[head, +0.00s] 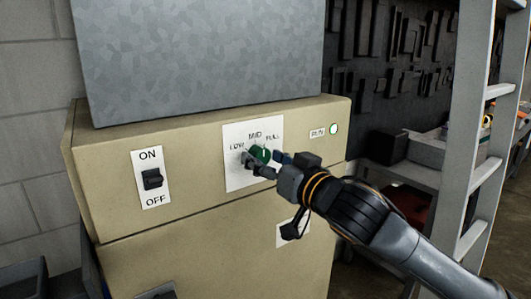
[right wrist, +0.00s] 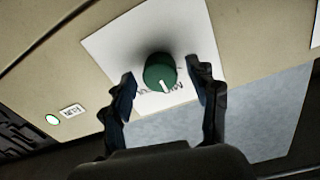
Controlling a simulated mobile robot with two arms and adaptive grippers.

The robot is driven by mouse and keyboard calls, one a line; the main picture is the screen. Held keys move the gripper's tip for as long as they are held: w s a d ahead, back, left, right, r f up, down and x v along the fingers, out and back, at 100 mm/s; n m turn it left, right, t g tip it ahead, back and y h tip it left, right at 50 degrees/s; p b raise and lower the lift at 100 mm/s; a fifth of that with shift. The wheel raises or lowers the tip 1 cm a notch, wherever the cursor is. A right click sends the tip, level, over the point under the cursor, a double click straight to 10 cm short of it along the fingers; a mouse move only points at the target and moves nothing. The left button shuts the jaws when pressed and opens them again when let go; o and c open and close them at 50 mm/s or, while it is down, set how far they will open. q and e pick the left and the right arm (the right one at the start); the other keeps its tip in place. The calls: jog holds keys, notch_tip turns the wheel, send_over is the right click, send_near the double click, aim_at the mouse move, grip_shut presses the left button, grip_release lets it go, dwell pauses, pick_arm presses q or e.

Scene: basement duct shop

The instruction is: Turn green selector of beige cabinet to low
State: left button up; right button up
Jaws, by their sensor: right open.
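The beige cabinet (head: 210,133) fills the middle of the head view. Its green selector (head: 260,154) sits on a white plate (head: 236,172) marked LOW, MID and FULL. In the right wrist view the selector (right wrist: 160,70) is a round green knob with a white pointer line, directed toward the lettering, roughly at MID. The knob partly covers that lettering. My right gripper (head: 266,164) is open in front of the plate. In the wrist view its fingers (right wrist: 161,82) stand on either side of the knob, with visible gaps; contact is not visible. My left gripper is out of view.
An ON/OFF rocker switch (head: 153,179) is left of the plate. A lit green RUN lamp (head: 334,129) is to its right. A grey metal box (head: 200,60) stands on the cabinet. A ladder (head: 481,150) and cluttered shelf are at the right.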

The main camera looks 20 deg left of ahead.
jog(key=shift+w+a, duration=0.1)
jog(key=shift+a, duration=0.1)
jog(key=c, duration=1.2)
jog(key=shift+n, duration=0.3)
jog(key=n+p, duration=0.2)
jog(key=n, duration=0.3)
jog(key=shift+n, duration=0.3)
jog(key=n+p, duration=0.1)
jog(key=n, duration=0.4)
jog(key=shift+d+n+p, duration=0.1)
jog(key=shift+n+p, duration=0.2)
jog(key=shift+n, duration=0.3)
